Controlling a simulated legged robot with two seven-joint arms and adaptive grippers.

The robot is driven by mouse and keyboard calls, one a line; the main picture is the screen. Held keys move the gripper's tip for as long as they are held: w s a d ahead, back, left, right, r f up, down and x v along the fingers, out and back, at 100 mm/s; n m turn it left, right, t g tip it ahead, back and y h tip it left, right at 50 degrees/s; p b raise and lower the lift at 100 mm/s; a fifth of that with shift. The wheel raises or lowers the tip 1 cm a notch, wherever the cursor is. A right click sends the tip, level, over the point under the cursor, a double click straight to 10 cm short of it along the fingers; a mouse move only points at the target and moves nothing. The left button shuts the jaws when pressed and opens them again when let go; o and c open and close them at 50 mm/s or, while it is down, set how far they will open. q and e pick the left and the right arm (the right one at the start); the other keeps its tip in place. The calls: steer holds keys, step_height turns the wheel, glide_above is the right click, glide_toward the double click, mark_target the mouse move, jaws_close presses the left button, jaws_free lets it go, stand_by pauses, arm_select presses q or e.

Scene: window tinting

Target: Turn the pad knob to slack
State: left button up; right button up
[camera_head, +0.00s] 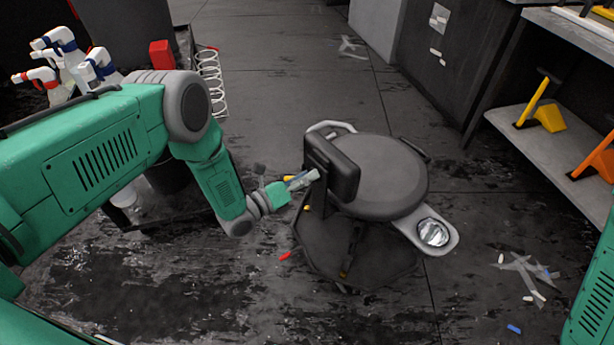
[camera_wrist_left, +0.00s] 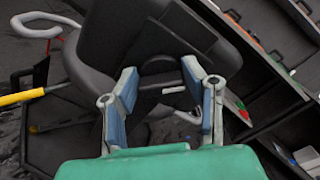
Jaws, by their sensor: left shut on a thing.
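The stool has a round dark seat (camera_head: 385,180) and an upright black pad (camera_head: 335,165) at its left side. The pad also fills the upper middle of the left wrist view (camera_wrist_left: 140,30). My left gripper (camera_head: 306,179) reaches in from the left to the back of the pad. In the left wrist view, its blue-lined fingers (camera_wrist_left: 160,72) stand on both sides of a dark rounded knob (camera_wrist_left: 160,64) behind the pad and are shut on it. The knob is partly hidden by the fingers and blends with the dark pad. My right gripper is out of view.
A tray with a shiny metal bowl (camera_head: 433,232) sticks out at the stool's right. A cart with spray bottles (camera_head: 65,60) stands at the left. A shelf (camera_head: 560,135) with yellow and orange tools is at the right. Scraps litter the floor.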

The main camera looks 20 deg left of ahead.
arm_select(q)
steer(key=n, duration=0.4)
steer(key=shift+f+n, duration=0.25)
steer(key=shift+n, duration=0.15)
steer(key=n+b, duration=0.1)
steer(key=n, duration=0.3)
steer(key=shift+f+n, duration=0.1)
steer(key=shift+n, duration=0.2)
steer(key=n, duration=0.4)
steer(key=shift+f+n, duration=0.15)
steer(key=shift+n, duration=0.15)
steer(key=n+b, duration=0.1)
steer(key=n, duration=0.3)
steer(key=shift+d, duration=0.1)
steer(key=n, duration=0.5)
steer(key=shift+f+b, duration=0.1)
steer(key=shift+b, duration=0.25)
steer(key=n, duration=0.3)
steer(key=shift+s+d+n+b, duration=0.1)
steer(key=shift+d+n+b, duration=0.05)
steer(key=shift+n+b, duration=0.2)
steer(key=n+b, duration=0.1)
steer(key=n, duration=0.3)
steer(key=shift+d, duration=0.1)
steer(key=shift+s+n+b, duration=0.1)
steer(key=shift+n+b, duration=0.35)
steer(key=shift+n, duration=1.4)
